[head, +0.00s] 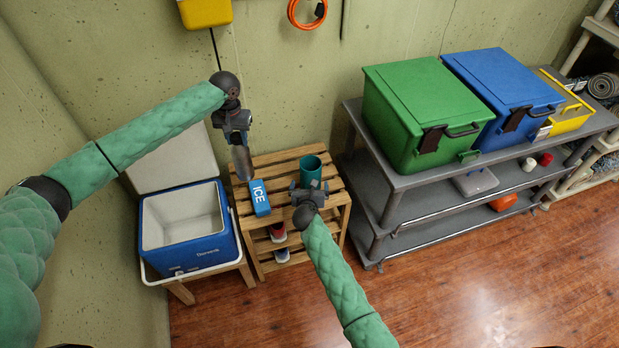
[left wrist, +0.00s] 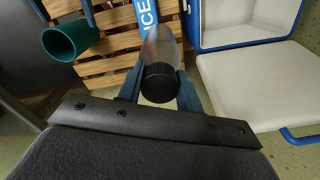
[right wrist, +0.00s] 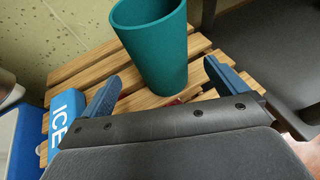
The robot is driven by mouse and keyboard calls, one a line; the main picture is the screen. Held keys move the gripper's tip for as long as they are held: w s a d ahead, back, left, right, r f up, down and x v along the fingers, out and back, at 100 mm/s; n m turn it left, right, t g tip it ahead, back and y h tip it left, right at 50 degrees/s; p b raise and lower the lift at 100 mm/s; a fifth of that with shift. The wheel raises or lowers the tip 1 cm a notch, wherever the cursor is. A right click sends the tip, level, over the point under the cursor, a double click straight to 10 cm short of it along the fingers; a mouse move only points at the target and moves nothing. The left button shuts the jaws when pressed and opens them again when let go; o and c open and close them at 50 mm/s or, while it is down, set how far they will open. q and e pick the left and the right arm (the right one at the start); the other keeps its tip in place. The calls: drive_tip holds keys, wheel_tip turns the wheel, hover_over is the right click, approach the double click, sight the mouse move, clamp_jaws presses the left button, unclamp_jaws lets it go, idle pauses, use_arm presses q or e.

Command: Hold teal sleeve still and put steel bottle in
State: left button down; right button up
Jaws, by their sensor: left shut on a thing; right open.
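The teal sleeve (head: 311,169) stands upright and open-topped on the slatted wooden stand (head: 285,161). It also shows in the left wrist view (left wrist: 68,40) and the right wrist view (right wrist: 153,50). My left gripper (head: 237,137) is shut on the steel bottle (head: 243,163) and holds it above the stand's left side, to the left of the sleeve. In the left wrist view the bottle (left wrist: 160,60) has a black end facing the camera. My right gripper (head: 308,189) is open just in front of the sleeve. In the right wrist view its fingers (right wrist: 163,90) are apart, with the sleeve beyond them.
A blue ICE pack (head: 260,198) lies on the stand, left of the sleeve. An open blue-and-white cooler (head: 187,226) stands to the left. A grey shelf cart (head: 398,181) with green (head: 424,105) and blue (head: 500,90) bins is at the right. Shoes sit on the stand's lower shelves.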

use_arm(q)
drive_tip(key=shift+r, duration=0.15)
use_arm(e)
drive_tip(key=shift+x, duration=3.4)
drive_tip(key=c, duration=1.1)
drive_tip(key=shift+o, duration=0.2)
use_arm(q)
drive_tip(key=w+d, duration=0.2)
drive_tip(key=d, duration=1.1)
idle(1.8)
